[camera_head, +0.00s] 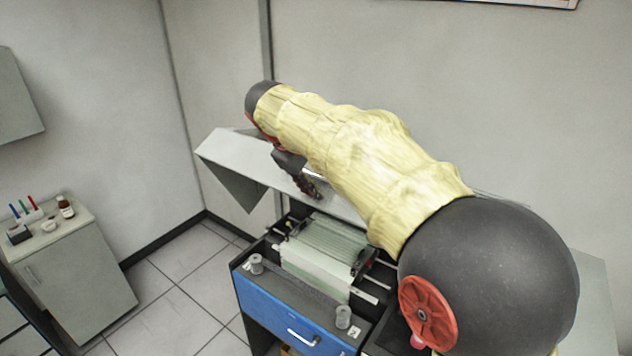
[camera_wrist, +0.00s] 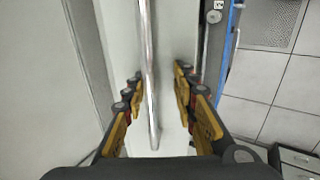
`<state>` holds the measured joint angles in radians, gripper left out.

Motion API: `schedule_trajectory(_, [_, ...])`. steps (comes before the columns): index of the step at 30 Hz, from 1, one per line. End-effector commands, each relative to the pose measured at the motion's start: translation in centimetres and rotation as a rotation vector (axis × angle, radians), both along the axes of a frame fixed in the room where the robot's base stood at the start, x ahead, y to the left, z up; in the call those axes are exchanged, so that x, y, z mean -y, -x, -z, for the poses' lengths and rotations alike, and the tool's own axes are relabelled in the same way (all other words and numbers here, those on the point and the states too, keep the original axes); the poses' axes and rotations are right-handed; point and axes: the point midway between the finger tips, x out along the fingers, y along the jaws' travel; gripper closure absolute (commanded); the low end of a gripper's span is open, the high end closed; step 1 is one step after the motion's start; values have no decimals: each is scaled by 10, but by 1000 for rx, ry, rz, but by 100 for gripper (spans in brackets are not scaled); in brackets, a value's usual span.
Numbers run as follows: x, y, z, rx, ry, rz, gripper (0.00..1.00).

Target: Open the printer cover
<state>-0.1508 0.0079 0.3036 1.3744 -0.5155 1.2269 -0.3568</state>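The printer cover (camera_head: 225,147) is a pale grey, wedge-sided panel. It stands raised and tilted above the blue-fronted printer (camera_head: 275,316), whose inside is exposed. A pale green ribbed block (camera_head: 330,242) shows inside. My gripper (camera_head: 308,186) is at the cover's front, partly hidden by my arm. In the wrist view, my gripper (camera_wrist: 160,82) is open, with its dark and yellow fingers on either side of a silver handle bar (camera_wrist: 150,75). Gaps show between the bar and the fingers. The bar lies against the pale cover face (camera_wrist: 125,50).
A grey cabinet (camera_head: 75,285) at the left carries coloured tubes and a brown bottle (camera_head: 65,206). Tiled floor (camera_head: 190,285) is clear between it and the printer. A wall stands close behind the cover. My arm hides the printer's right side.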

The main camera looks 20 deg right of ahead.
Motion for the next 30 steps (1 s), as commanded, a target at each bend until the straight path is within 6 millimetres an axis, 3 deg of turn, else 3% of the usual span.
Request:
schedule_trajectory(5, [-4, 2, -7, -1, -1, 0, 74])
schedule_trajectory(21, [-45, 31, -89, 1, -1, -1, 74])
schedule_trajectory(30, [-51, 36, -102, -1, -1, -1, 74])
